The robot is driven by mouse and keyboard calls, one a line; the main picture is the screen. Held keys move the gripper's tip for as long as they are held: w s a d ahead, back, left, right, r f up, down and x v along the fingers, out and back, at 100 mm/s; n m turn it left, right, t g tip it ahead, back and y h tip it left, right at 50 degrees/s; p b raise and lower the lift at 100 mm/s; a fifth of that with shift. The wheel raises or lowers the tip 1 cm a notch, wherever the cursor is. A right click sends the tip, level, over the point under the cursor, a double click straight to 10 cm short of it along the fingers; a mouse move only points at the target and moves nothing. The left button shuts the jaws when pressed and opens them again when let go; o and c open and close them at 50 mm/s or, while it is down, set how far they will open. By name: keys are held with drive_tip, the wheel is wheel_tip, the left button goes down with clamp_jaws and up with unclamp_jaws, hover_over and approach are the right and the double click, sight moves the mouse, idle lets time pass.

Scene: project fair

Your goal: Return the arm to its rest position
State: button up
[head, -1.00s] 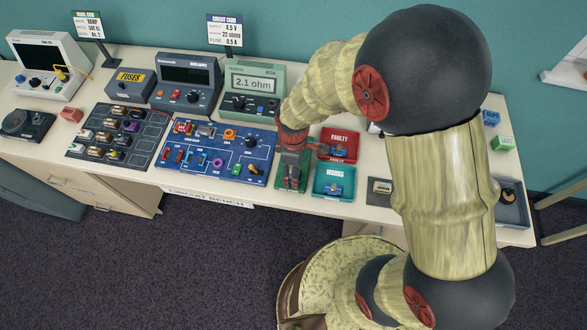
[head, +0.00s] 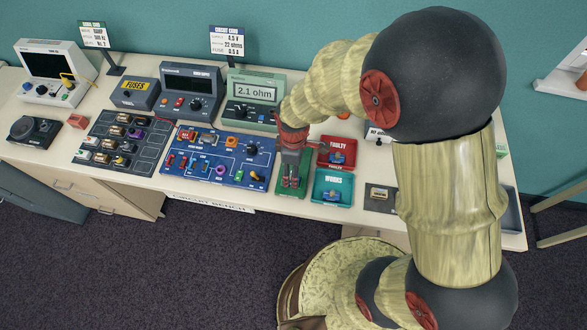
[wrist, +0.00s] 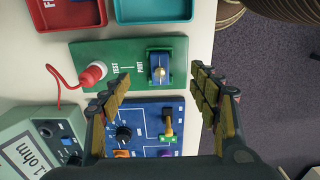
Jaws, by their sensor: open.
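My gripper (wrist: 165,105) is open in the wrist view, its padded fingers wide apart with nothing held between them.
The red FAULTY tray (head: 350,145) and teal WORKS tray (head: 346,190) stand right of the green board. The meter reading 2.1 ohm (head: 253,92), power supply (head: 190,80) and FUSES box (head: 135,92) stand behind. A parts tray (head: 100,150) lies left. The floor in front is clear.

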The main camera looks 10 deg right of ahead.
drive_tip(key=shift+r+p, duration=0.95)
drive_tip(key=shift+r, duration=0.5)
drive_tip(key=shift+s+m, duration=0.1)
drive_tip(key=shift+m, duration=0.3)
drive_tip(key=s+d+r+m+t+b, duration=0.2)
drive_tip(key=s+d+r+m+b, duration=0.3)
drive_tip(key=r, duration=0.4)
drive_tip(key=s+d+r+m+t+b, duration=0.3)
drive_tip(key=s+d+r+m+b, duration=0.2)
drive_tip(key=r+m, duration=0.3)
wheel_tip(320, 180, up, 2)
drive_tip(key=shift+s+d+r+t, duration=0.2)
drive_tip(key=shift+s+d+t, duration=0.1)
drive_tip(key=shift+s+d, duration=0.55)
